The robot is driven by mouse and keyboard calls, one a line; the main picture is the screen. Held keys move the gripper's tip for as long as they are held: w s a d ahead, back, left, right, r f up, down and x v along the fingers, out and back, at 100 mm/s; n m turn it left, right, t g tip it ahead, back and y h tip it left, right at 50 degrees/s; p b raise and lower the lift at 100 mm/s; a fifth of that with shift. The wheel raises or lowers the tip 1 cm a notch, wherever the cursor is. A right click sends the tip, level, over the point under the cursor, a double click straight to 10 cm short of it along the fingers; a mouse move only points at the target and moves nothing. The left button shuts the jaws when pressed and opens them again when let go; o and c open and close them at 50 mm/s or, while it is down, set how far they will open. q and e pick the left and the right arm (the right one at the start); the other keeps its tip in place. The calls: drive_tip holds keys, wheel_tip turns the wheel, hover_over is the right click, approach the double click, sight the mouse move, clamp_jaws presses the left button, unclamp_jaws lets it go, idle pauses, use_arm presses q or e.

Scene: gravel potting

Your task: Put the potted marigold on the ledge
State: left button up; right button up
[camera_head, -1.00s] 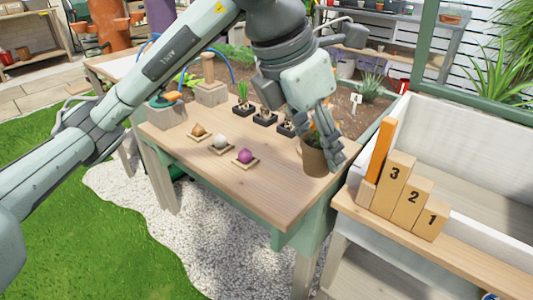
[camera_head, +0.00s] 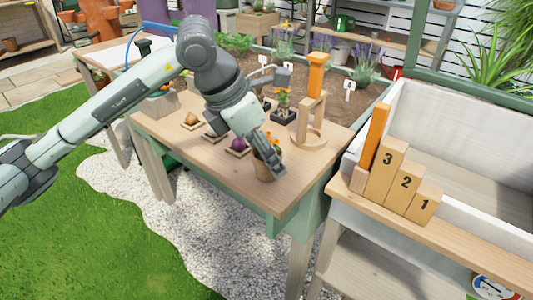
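The potted marigold (camera_head: 263,168) is a brown pot with orange flowers, near the front right corner of the wooden table (camera_head: 215,165). My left gripper (camera_head: 275,158) reaches down over it from the left. Its fingers close around the pot's right side and rim and partly hide the plant. I cannot tell whether the pot's base touches the table. A wooden ledge (camera_head: 465,238) runs along the front of the white trough at right, with numbered blocks 3, 2 and 1 (camera_head: 403,182) on it. My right gripper is not in view.
A wooden stand (camera_head: 312,105) with a round base stands behind the pot. Bulbs on small trays, including a purple one (camera_head: 238,145), lie to its left. The ledge right of the blocks is clear.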

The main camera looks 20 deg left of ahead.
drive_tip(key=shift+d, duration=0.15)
use_arm(q)
drive_tip(key=shift+f, duration=0.1)
drive_tip(key=o, duration=1.2)
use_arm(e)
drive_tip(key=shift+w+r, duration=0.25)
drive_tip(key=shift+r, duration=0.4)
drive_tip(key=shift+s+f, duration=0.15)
